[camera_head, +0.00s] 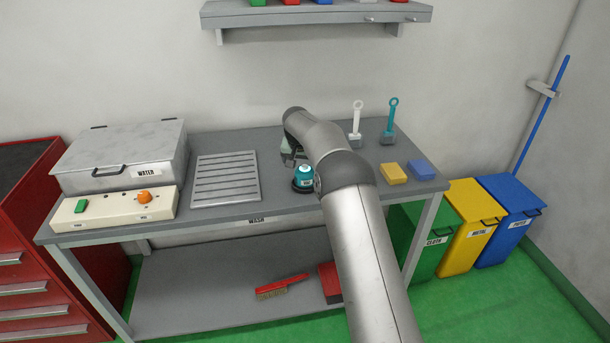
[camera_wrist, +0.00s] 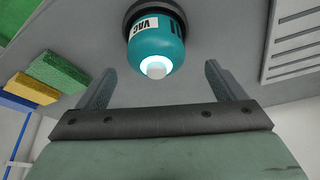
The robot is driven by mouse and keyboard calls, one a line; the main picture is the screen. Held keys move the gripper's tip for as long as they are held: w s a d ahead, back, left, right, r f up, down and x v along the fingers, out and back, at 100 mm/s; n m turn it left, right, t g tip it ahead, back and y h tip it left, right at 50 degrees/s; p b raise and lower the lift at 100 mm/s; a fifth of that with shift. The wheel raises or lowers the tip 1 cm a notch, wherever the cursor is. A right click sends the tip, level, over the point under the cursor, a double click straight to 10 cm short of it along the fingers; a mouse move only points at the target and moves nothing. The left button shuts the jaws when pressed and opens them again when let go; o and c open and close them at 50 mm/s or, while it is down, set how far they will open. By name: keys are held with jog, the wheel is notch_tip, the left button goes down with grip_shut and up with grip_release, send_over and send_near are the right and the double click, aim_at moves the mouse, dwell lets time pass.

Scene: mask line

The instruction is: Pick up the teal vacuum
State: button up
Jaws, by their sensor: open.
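The teal vacuum (camera_head: 303,177) stands on the grey table near its front edge, on a dark round base. In the wrist view the vacuum (camera_wrist: 157,47) shows with its "VAC" label and a pale, bright tip facing the camera. My gripper (camera_wrist: 157,82) is open, with its two fingers apart and nothing between them. The vacuum lies just beyond the fingertips, roughly centred between them and not visibly touched. In the head view my gripper is at the vacuum, largely hidden behind my arm.
A ribbed grey tray (camera_head: 225,180) lies left of the vacuum. A metal water box (camera_head: 120,155) and control panel (camera_head: 115,210) occupy the left end.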

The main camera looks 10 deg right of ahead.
aim_at(304, 170)
jog(key=shift+s+p+x, duration=0.2)
jog(key=shift+p+x, duration=0.4)
jog(key=shift+x, duration=0.85)
jog(key=shift+s+p+x, duration=0.2)
jog(key=shift+p+x, duration=0.35)
jog(key=shift+x, duration=0.9)
jog(key=shift+d, duration=0.1)
jog(key=c, duration=1.2)
